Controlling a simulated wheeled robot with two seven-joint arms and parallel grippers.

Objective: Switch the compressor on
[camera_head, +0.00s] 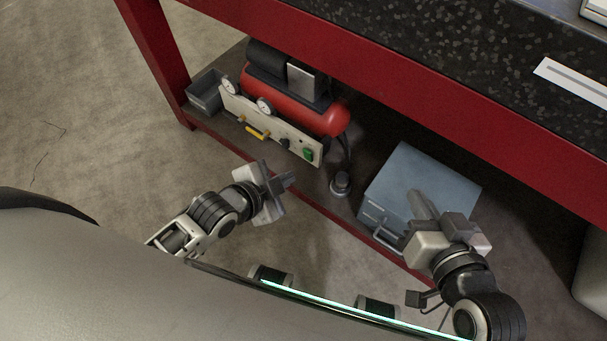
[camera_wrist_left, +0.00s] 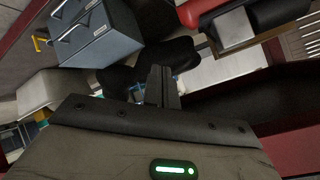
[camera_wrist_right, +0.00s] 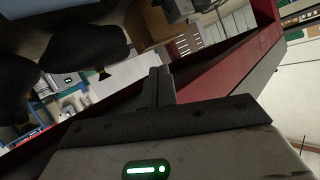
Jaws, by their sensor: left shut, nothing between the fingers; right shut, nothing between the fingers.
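The compressor is a red tank (camera_head: 318,116) on the lower shelf under the bench, with a dark motor on top. Its cream front panel (camera_head: 271,126) carries two round gauges, a yellow handle, a black knob and a green switch (camera_head: 308,154) at the right end. I cannot tell the switch's position. My left gripper (camera_head: 286,180) is shut and empty, in front of the shelf, below the panel and apart from it. It also shows in the left wrist view (camera_wrist_left: 162,88). My right gripper (camera_head: 420,205) is shut and empty, over the blue-grey box. It also shows in the right wrist view (camera_wrist_right: 159,88).
A blue-grey metal box (camera_head: 430,172) with a handle stands right of the compressor. A small grey bin (camera_head: 206,92) sits at its left. A dark round object (camera_head: 341,184) stands between compressor and box. The red bench frame (camera_head: 400,100) overhangs the shelf. Floor at left is clear.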

